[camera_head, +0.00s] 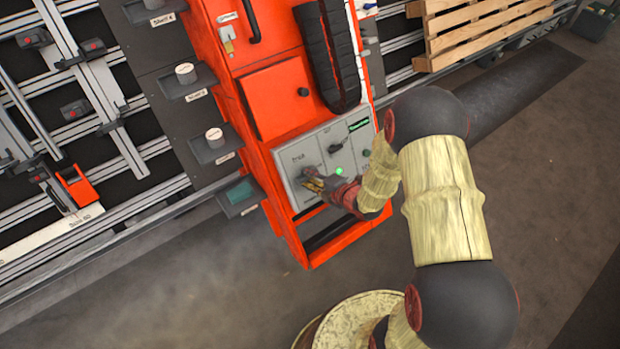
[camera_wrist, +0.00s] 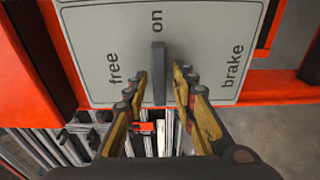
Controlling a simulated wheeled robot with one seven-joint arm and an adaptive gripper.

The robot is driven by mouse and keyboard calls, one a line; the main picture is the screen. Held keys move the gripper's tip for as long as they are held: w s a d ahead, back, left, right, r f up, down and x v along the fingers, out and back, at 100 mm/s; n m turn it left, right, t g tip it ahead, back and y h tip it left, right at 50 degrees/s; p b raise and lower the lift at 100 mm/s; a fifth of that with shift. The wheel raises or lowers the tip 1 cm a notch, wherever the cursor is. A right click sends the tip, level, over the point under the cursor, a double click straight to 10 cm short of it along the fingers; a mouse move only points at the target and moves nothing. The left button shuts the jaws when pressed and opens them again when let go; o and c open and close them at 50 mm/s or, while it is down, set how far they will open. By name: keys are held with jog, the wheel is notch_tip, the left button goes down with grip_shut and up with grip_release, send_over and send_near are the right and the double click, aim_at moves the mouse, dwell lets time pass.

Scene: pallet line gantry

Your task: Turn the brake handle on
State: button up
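The brake handle (camera_wrist: 158,60) is a narrow dark grey bar on a light grey panel (camera_wrist: 90,60). In the wrist view its far end points up toward the word "on", with "free" to the left and "brake" to the right. My gripper (camera_wrist: 159,80) is open, with one yellow finger on each side of the handle. Small gaps show between the fingers and the bar. In the head view my gripper (camera_head: 318,184) is at the lower left of the panel (camera_head: 292,160) and mostly hides the handle.
The panel is on an orange cabinet (camera_head: 265,95) with a black hose (camera_head: 328,60) above. Another dark knob (camera_head: 336,148) and a green light (camera_head: 338,171) are near my gripper. Shelves with small cups (camera_head: 214,137) stand left, a wooden pallet (camera_head: 480,25) upper right. The floor in front is clear.

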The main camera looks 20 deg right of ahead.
jog(key=shift+o, duration=0.4)
jog(key=v, duration=1.2)
